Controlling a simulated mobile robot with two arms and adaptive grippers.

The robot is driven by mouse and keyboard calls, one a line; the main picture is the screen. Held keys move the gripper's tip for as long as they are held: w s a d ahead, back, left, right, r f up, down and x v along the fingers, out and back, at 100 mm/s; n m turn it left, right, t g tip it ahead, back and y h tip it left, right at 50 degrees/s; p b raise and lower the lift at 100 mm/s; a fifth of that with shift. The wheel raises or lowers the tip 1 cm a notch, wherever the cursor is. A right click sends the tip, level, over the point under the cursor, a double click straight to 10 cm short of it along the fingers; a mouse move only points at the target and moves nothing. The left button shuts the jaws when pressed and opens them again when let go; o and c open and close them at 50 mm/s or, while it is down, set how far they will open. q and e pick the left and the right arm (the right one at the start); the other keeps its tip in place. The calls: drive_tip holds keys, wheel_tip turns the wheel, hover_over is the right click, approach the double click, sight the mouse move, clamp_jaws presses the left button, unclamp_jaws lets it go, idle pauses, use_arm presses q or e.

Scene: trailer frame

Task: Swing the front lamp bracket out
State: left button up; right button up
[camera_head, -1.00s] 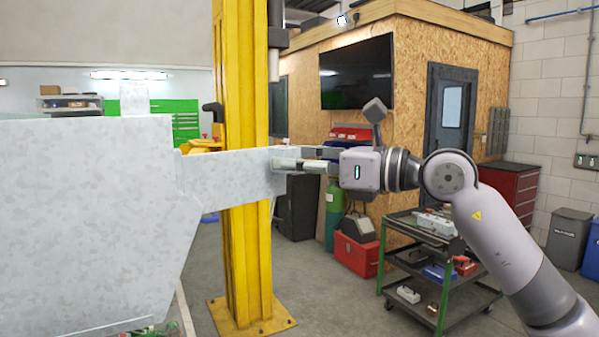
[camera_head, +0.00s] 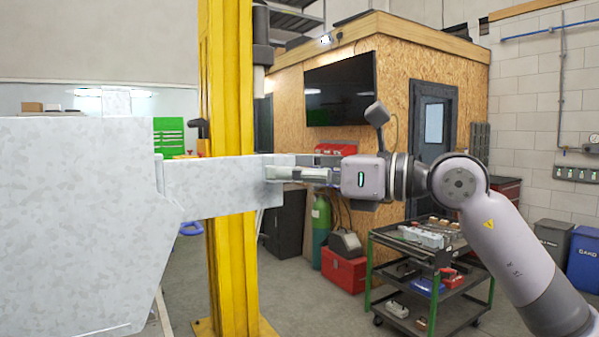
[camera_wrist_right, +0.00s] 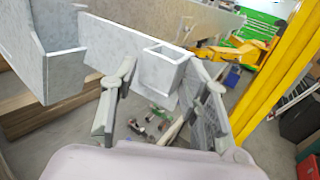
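The front lamp bracket (camera_head: 215,186) is a flat, grey galvanized arm that sticks out to the right from the large grey trailer frame (camera_head: 75,215) in the head view. In the right wrist view the bracket (camera_wrist_right: 112,48) ends in an open square tube section. My right gripper (camera_head: 290,170) is at the bracket's free end, one finger in front of it and the other mostly behind it. In the right wrist view its fingers (camera_wrist_right: 168,85) stand wide apart on either side of the tube end, with a gap visible. My left gripper is not in view.
A yellow post (camera_head: 228,110) stands behind the bracket. A tool cart (camera_head: 430,260), a red toolbox (camera_head: 344,270) and a green gas cylinder (camera_head: 321,230) stand behind my right arm. Open floor lies around the post.

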drive_tip(key=shift+o, duration=1.3)
drive_tip(key=shift+s+a+f, duration=0.15)
drive_tip(key=shift+s+a, duration=0.25)
drive_tip(key=shift+a, duration=0.2)
drive_tip(key=shift+w, duration=0.15)
drive_tip(key=v, duration=1.2)
drive_tip(key=shift+d, duration=0.2)
drive_tip(key=shift+w, duration=0.1)
